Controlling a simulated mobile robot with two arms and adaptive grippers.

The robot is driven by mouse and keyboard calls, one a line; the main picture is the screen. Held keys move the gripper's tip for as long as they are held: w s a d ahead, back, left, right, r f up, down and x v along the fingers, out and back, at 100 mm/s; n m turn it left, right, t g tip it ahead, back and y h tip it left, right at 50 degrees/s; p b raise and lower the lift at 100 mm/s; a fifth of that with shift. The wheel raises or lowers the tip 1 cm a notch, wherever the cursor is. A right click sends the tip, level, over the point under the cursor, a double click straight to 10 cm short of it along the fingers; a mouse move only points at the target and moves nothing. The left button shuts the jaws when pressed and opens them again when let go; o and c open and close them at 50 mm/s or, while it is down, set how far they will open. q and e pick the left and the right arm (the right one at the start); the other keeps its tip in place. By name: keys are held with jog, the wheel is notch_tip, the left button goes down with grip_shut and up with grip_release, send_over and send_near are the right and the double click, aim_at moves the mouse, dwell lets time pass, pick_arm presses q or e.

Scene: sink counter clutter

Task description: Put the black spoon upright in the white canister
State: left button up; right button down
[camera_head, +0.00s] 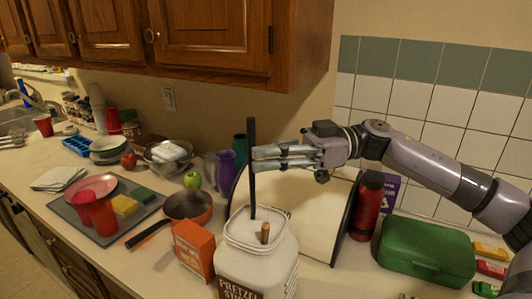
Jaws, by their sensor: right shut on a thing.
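A white canister (256,270) with "PRETZEL" lettering stands at the front middle of the counter, its mouth facing up. A wooden handle (265,232) shows at its mouth. The black spoon (251,190) is upright above the canister; its lower end meets the rear part of the mouth, and I cannot tell how far inside it reaches. My right gripper (254,158), reaching in from the right, is shut on the spoon's upper shaft, well above the rim. My left gripper is not in view.
A cutting board (310,215) leans behind the canister. An orange box (194,250) and a pan (187,206) are to its left. A red bottle (367,207) and green case (425,250) are to its right. Wooden cabinets (215,35) hang above.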

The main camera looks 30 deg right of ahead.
jog(key=c, duration=1.6)
grip_release()
jog(key=shift+o, duration=0.2)
jog(key=v, duration=1.2)
jog(key=shift+f, duration=0.15)
